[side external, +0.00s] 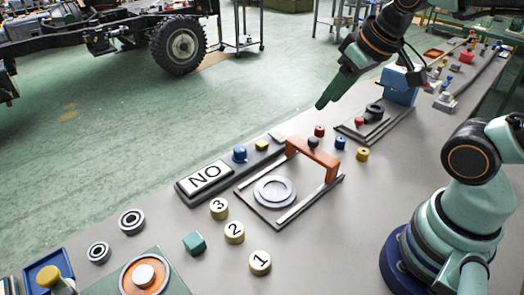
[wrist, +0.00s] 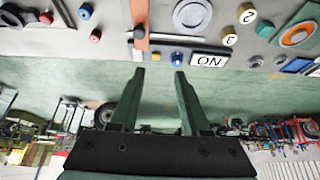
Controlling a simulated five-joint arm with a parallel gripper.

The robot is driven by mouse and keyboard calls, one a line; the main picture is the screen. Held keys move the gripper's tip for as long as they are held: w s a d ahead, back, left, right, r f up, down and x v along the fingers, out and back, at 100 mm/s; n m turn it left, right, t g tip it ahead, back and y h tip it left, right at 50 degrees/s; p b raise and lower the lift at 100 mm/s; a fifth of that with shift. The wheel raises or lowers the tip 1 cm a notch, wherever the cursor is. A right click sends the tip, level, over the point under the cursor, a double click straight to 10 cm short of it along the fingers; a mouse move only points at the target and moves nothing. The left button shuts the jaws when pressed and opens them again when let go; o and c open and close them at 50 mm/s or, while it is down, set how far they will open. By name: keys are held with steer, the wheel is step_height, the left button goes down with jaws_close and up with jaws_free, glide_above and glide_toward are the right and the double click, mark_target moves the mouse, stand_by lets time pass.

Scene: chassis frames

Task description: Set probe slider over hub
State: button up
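The probe slider is an orange bridge (side external: 312,160) straddling two pale rails, with a dark knob (side external: 313,142) at its top edge. It stands near the right-hand end of the rails. The hub, a round grey stepped disc (side external: 274,190), lies between the rails to the bridge's lower left, uncovered. In the wrist view the orange bridge (wrist: 140,14) and the hub (wrist: 192,14) show at the top edge, side by side and partly cut off. My gripper (side external: 321,104) is above and beyond the bridge, touching nothing. In the wrist view its two fingers (wrist: 158,72) are apart and empty.
Red (side external: 319,130), blue (side external: 340,142) and yellow (side external: 362,154) pegs stand behind the bridge. Numbered buttons (side external: 234,232) stand in front.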

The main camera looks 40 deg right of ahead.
steer(key=shift+o, duration=0.7)
steer(key=shift+w+d+m+g, duration=0.15)
steer(key=shift+w+m+g, duration=0.1)
steer(key=shift+m+g, duration=0.05)
steer(key=m+g, duration=0.5)
steer(key=m, duration=0.3)
glide_above(314, 139)
step_height(314, 139, down, 3)
step_height(314, 139, down, 12)
steer(key=shift+w+f, duration=0.1)
jaws_close()
stand_by(0.3)
